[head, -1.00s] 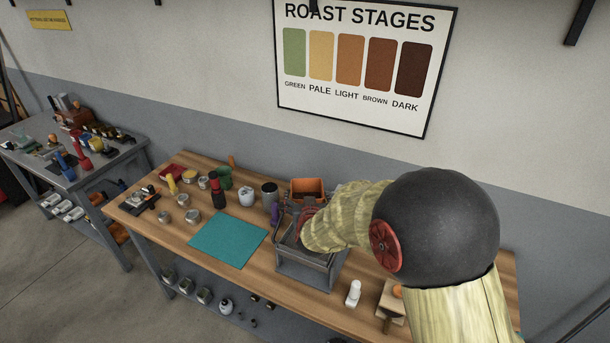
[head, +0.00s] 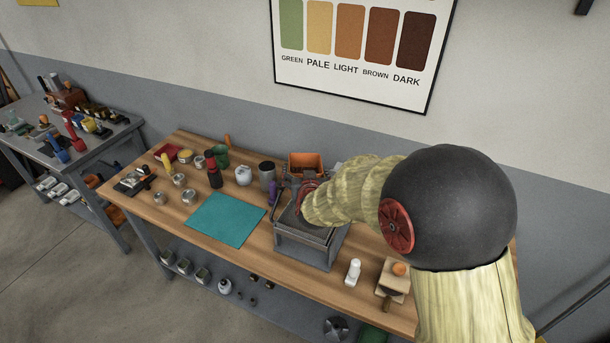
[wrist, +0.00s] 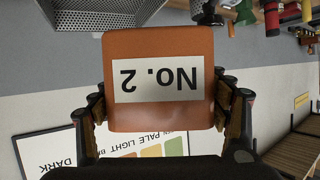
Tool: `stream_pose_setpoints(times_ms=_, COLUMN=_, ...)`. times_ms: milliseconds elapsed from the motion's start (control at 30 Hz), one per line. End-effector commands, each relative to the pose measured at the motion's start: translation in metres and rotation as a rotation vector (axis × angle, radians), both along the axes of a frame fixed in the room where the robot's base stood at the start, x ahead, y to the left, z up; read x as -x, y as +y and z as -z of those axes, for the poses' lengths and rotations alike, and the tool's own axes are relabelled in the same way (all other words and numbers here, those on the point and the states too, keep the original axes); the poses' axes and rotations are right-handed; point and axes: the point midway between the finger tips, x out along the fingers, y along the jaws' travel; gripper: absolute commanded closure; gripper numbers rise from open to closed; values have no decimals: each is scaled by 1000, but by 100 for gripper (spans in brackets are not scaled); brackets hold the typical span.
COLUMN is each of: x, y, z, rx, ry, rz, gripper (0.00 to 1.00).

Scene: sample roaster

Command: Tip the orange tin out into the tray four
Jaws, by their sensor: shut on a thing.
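The orange tin (head: 306,161) is at the back of the bench, beyond the grey metal box. In the wrist view the tin (wrist: 160,115) fills the middle, with a white "No. 2" label. The label and the room are both inverted there, so the tin looks upright. My gripper (wrist: 161,104) is shut on the tin, one finger on each side. In the head view my gripper (head: 305,182) is partly hidden by my arm. No tray marked four is readable. A grey perforated metal tray (wrist: 105,12) shows at the top left of the wrist view.
A grey metal box (head: 305,250) stands under my arm. A teal mat (head: 226,219) lies to its left, with several tins and cups behind and beside it. A white bottle (head: 353,271) and a wooden block (head: 397,280) stand to the right. The wall is close behind.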

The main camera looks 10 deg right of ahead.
Motion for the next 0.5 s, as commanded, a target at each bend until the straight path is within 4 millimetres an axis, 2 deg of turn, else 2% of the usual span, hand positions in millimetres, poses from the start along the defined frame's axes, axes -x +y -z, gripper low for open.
stream_pose_setpoints(times_ms=500, x=-1, y=1, z=8, rx=-91, ry=-15, rz=1, gripper=55)
